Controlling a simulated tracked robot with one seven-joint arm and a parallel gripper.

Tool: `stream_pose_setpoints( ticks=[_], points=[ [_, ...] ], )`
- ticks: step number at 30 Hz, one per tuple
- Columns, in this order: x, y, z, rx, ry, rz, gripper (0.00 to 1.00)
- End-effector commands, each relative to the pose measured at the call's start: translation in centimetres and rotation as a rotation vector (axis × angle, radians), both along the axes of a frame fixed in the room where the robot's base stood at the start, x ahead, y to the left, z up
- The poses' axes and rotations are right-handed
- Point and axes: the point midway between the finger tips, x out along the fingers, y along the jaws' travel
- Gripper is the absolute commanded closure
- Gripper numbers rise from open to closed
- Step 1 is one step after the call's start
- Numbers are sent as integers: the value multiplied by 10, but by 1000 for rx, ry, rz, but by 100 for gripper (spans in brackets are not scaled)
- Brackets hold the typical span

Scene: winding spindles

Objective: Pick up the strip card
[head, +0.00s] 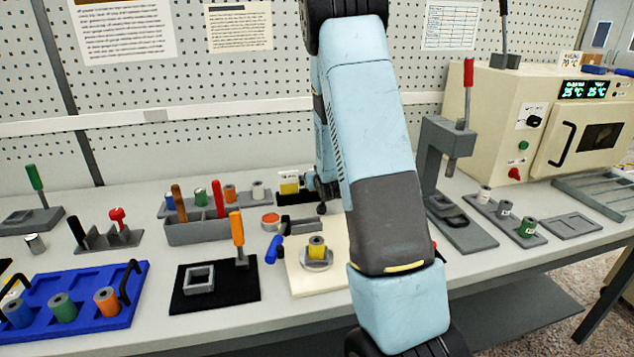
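A small upright white card with a yellow lower part (289,183) stands at the back middle of the table; it may be the strip card, but it is too small to be sure. My arm crosses the middle of the head view and hides much behind it. The end of my gripper (320,194) shows only partly at the arm's left edge, just right of the card. I cannot tell whether it touches the card or how its fingers stand.
A grey bin with tools (195,232), a black mat with a square frame (215,290) and a blue tray of spools (85,312) stand left. A cream board with a yellow spool (317,250) lies in front. A grey press (447,165) and cream oven (530,120) stand right.

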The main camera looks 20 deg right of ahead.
Motion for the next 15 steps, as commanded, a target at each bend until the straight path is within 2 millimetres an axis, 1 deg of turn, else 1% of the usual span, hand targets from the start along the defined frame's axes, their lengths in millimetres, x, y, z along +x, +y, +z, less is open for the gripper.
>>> stream_pose_setpoints(
  ticks=[4, 5, 15],
  points=[
    [-1, -5, 1, 0, -1, -8, 2],
    [-2, -6, 1, 0, -1, -9, 4],
    [-2, -9, 0, 0, 0, -13, 37]
  ],
)
